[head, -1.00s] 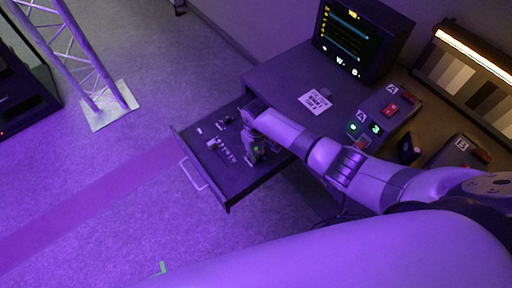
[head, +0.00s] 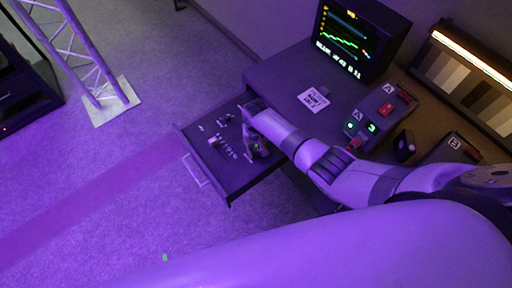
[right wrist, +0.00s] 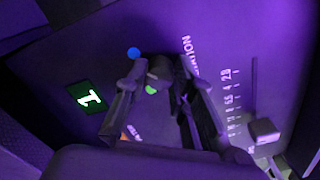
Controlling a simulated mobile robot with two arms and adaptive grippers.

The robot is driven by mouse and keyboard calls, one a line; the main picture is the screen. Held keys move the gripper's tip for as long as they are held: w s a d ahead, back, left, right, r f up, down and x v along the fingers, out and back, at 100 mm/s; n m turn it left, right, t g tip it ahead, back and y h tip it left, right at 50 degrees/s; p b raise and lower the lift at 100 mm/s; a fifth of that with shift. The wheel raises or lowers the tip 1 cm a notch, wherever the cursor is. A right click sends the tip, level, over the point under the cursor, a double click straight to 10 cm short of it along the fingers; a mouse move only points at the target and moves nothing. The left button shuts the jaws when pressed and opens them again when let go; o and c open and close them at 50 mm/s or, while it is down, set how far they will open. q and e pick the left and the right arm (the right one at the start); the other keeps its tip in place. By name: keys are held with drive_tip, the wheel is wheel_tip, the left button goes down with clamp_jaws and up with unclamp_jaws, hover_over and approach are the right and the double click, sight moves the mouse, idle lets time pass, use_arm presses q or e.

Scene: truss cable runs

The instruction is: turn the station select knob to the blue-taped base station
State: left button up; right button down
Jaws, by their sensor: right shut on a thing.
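My right gripper (head: 256,150) is over the dark pulled-out drawer panel (head: 226,184) in the head view. In the right wrist view, the right gripper (right wrist: 162,92) has its fingers shut on the dark station select knob (right wrist: 160,70). The fingers hide much of the knob. A blue dot (right wrist: 133,52) lies just beyond the left finger, a green dot (right wrist: 151,90) shows between the fingers, and an orange mark (right wrist: 124,136) is partly hidden near the left finger. A lit display (right wrist: 89,98) left of the knob reads 1. My left gripper is not in view.
A slider (right wrist: 264,130) with a printed scale is right of the knob. The monitor (head: 351,38) shows coloured traces. Control box A (head: 383,106) and control box B (head: 452,148) stand on the desk. A truss base plate (head: 112,104) stands on the floor at left.

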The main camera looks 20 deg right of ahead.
sight(256, 150)
idle(0.3)
drive_tip(key=c, duration=1.3)
unclamp_jaws()
drive_tip(key=shift+c, duration=0.2)
drive_tip(key=shift+r, duration=0.1)
wheel_tip(256, 150, up, 12)
